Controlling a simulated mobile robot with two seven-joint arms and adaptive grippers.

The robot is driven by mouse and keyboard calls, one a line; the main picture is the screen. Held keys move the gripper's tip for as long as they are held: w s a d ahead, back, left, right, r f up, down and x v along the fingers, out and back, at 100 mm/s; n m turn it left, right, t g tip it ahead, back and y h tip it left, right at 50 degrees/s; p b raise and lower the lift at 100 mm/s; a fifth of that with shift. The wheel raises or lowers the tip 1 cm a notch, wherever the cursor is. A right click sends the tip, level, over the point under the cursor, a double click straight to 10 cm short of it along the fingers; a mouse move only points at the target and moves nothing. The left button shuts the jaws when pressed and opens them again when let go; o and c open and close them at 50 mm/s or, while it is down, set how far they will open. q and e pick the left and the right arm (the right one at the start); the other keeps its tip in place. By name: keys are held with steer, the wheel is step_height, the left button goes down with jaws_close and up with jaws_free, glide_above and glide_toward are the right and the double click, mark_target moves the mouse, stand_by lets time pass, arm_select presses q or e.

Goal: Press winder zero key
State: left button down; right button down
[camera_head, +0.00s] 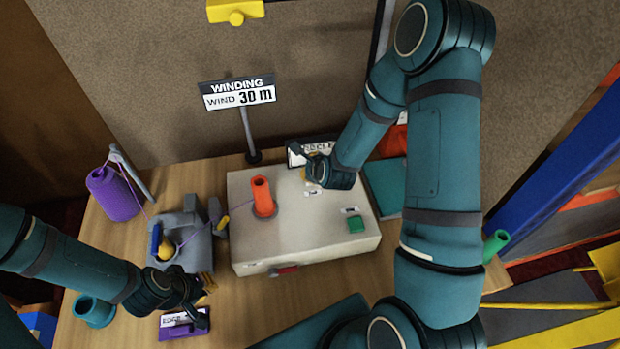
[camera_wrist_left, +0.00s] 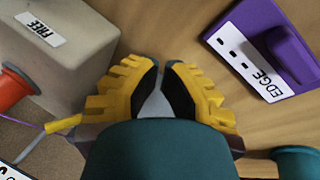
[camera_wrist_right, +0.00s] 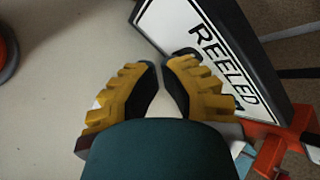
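The winder is a cream box (camera_head: 290,235) with an orange spool (camera_head: 263,197), a green key (camera_head: 356,224) near its right front corner and a red part on its front face. My right gripper (camera_head: 308,178) is over the box's back right part, beside the counter plate marked REELED (camera_wrist_right: 212,50). Its fingers (camera_wrist_right: 159,64) look shut and empty, with the tips almost meeting. A small label (camera_head: 312,192) shows beside it; any key there is hidden by the gripper. My left gripper (camera_head: 208,287) is low at the front left, fingers (camera_wrist_left: 160,65) shut and empty.
A purple EDGE holder (camera_head: 183,325) lies near my left gripper. A grey clamp-like fixture (camera_head: 183,238) and purple yarn cone (camera_head: 113,193) stand left of the box. The WINDING sign (camera_head: 237,93) reads 30 m. A teal pad (camera_head: 386,187) lies right of the box.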

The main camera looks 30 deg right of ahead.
steer(key=shift+r, duration=0.1)
